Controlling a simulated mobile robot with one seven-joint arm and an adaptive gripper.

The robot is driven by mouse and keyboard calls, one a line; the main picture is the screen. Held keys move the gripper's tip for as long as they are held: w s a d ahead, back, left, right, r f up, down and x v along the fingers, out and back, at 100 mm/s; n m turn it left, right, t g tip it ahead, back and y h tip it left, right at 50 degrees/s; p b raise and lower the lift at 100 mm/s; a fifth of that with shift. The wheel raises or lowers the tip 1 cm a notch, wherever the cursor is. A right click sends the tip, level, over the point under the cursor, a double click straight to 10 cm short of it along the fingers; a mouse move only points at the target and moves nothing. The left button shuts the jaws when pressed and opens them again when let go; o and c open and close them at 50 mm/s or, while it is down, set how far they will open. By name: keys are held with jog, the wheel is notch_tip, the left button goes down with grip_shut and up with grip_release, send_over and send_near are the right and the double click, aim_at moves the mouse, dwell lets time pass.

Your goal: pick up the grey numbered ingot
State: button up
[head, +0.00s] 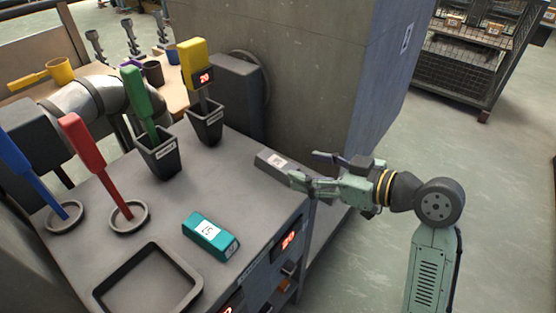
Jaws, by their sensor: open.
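The grey numbered ingot (273,160) lies on the grey bench top (185,195), near its right edge, close to the concrete pillar. It has a white label on its upper face; the number is too small to read. My gripper (304,169) comes in from the right, with its two fingers spread and pointing left toward the ingot. The nearer fingertip shows at the ingot's right end; I cannot tell if it touches. The jaws are open and hold nothing. Part of the ingot's right end is hidden by the nearer finger.
A teal ingot (210,236) and an empty dark tray (148,282) are at the front. Green (137,97) and yellow (194,62) handled tools stand in black holders. Red (90,153) and blue (30,155) ones rest in rings. A concrete pillar (300,70) rises behind the ingot.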

aim_at(281, 163)
jog(key=p+x, duration=0.1)
jog(key=x, duration=0.1)
jog(key=p+x, duration=0.1)
jog(key=x, duration=0.5)
jog(key=shift+f+p, duration=0.35)
jog(key=shift+p, duration=0.05)
jog(key=shift+d, duration=0.1)
jog(key=shift+c, duration=0.5)
grip_shut()
